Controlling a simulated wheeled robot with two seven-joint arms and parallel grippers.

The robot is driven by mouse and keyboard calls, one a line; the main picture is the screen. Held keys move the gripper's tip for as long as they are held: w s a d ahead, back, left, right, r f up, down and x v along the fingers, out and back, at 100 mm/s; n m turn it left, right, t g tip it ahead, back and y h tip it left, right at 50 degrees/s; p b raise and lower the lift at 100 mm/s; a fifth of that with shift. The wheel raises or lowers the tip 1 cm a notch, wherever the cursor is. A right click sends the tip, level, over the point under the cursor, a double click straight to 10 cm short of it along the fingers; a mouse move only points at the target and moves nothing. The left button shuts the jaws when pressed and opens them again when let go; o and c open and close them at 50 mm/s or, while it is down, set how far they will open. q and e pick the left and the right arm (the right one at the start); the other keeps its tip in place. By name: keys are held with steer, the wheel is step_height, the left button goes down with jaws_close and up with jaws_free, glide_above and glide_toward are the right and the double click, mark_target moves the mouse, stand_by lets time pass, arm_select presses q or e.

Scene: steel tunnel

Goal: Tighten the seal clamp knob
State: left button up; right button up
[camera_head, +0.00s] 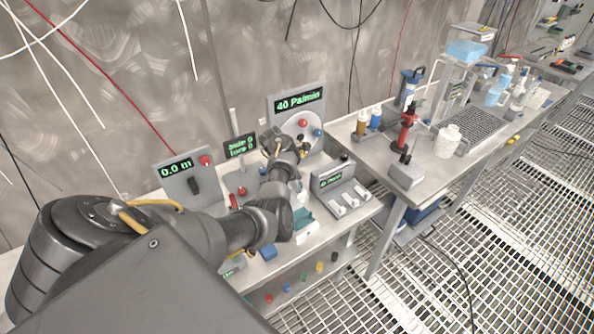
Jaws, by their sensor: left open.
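My left arm comes in from the lower left and reaches over the near bench. My left gripper (303,146) is open, close in front of the panel (297,101) that reads "40 Pa/min". On this panel is a pale round plate with a red knob (302,122) and a blue knob (317,132). I see no label marking the seal clamp knob, so I cannot tell which knob it is. Another red knob (242,191) is on the bench left of my forearm. My forearm hides part of the bench. My right gripper is out of view.
A panel reading "0.0 m" (187,175) and a small dark display (240,146) stand left of the arm. A grey box with white levers (337,188) is on the right. A second bench carries a red-and-black device (404,132) and a white jar (447,142).

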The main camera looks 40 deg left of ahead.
arm_select(q)
steer(key=shift+f, duration=0.2)
steer(key=c, duration=1)
